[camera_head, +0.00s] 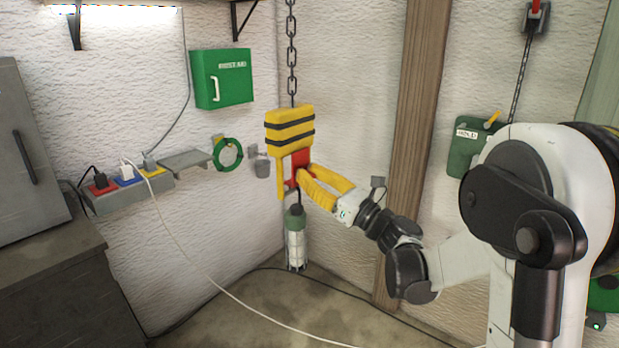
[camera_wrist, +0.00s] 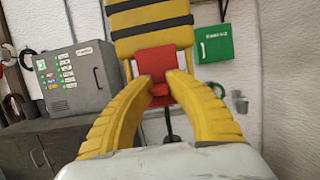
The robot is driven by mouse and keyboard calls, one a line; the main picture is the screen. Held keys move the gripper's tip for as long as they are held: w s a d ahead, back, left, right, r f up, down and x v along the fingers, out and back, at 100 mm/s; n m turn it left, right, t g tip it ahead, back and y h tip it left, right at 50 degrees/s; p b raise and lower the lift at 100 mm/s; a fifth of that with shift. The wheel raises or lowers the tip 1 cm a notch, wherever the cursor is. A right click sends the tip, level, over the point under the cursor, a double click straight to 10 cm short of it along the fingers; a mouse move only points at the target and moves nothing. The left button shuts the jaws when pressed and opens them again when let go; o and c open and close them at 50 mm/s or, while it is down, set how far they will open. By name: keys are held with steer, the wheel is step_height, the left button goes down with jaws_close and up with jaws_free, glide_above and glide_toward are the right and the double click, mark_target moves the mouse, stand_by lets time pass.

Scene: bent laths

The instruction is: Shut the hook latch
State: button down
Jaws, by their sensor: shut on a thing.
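A yellow hook block (camera_head: 290,130) with black stripes hangs from a chain (camera_head: 291,50) near the wall corner. Its yellow hook arm (camera_head: 281,180) runs down the left side. The red latch (camera_head: 301,157) sits at the hook's mouth, below the block. My gripper (camera_head: 303,174) reaches it from the lower right, its yellow fingers shut on the red latch. In the wrist view the latch (camera_wrist: 155,62) shows between and behind the fingertips (camera_wrist: 163,85). The fingers hide part of the latch and hook. A green-and-white work lamp (camera_head: 296,240) hangs just below the hook.
A green first-aid box (camera_head: 222,78), a shelf (camera_head: 185,159), a green coil (camera_head: 228,155) and a socket strip (camera_head: 130,190) are on the left wall. A wooden post (camera_head: 415,120) stands right of the hook. A pale cable (camera_head: 230,295) crosses the foreground.

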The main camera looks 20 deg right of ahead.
steer(key=c, duration=1.3)
jaws_free()
steer(key=v, duration=1.2)
